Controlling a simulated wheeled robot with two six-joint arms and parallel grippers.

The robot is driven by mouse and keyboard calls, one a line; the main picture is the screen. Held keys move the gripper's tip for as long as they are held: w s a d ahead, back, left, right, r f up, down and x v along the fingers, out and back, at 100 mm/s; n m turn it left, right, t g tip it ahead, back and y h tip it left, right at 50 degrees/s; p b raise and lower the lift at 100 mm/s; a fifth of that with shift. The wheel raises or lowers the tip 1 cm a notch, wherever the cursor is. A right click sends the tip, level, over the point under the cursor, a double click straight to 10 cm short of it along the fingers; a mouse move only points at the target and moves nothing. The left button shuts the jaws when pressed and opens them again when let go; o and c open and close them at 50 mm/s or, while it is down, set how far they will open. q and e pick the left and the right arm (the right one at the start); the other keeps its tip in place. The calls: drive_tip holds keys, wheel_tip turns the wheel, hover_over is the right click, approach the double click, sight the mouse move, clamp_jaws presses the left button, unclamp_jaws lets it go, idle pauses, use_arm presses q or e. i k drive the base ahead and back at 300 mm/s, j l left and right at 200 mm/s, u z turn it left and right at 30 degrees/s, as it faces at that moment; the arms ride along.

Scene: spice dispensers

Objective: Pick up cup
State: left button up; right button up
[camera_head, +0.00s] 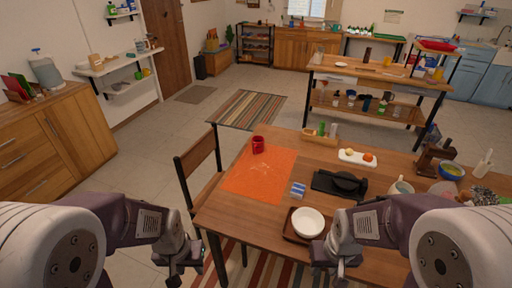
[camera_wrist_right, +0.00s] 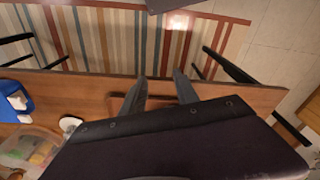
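A red cup (camera_head: 258,145) stands upright on the orange mat (camera_head: 252,182) at the far left part of the table. A pale mug (camera_head: 401,187) stands at the table's right side, partly hidden by my right arm. My left gripper (camera_head: 177,272) hangs left of the table's front corner, away from both cups; its finger gap is too small to judge. My right gripper (camera_head: 337,268) is at the table's front edge, below the white bowl; the right wrist view shows its two fingers (camera_wrist_right: 160,78) apart with nothing between them.
A white bowl (camera_head: 308,222) sits on a brown tray near the front edge. A black pan (camera_head: 341,184), blue packets (camera_head: 298,189), an egg tray (camera_head: 357,158) and a wooden caddy (camera_head: 320,136) stand around. A chair (camera_head: 197,160) is at the left side.

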sight(257, 147)
drive_tip(key=i+j+z, duration=0.15)
drive_tip(key=j, duration=0.2)
drive_tip(key=i+j+z, duration=0.15)
drive_tip(key=j, duration=0.25)
drive_tip(key=i+j+z, duration=0.1)
drive_tip(key=j, duration=0.25)
drive_tip(key=i+j+z, duration=0.15)
drive_tip(key=j, duration=0.3)
drive_tip(key=i+j+z, duration=0.15)
drive_tip(key=j, duration=0.25)
drive_tip(key=i+j+z, duration=0.15)
drive_tip(key=j, duration=0.3)
drive_tip(key=i+j+z, duration=0.15)
drive_tip(key=j, duration=0.3)
drive_tip(key=i+j+z, duration=0.15)
drive_tip(key=j, duration=0.35)
drive_tip(key=j+z, duration=0.2)
drive_tip(key=j, duration=0.3)
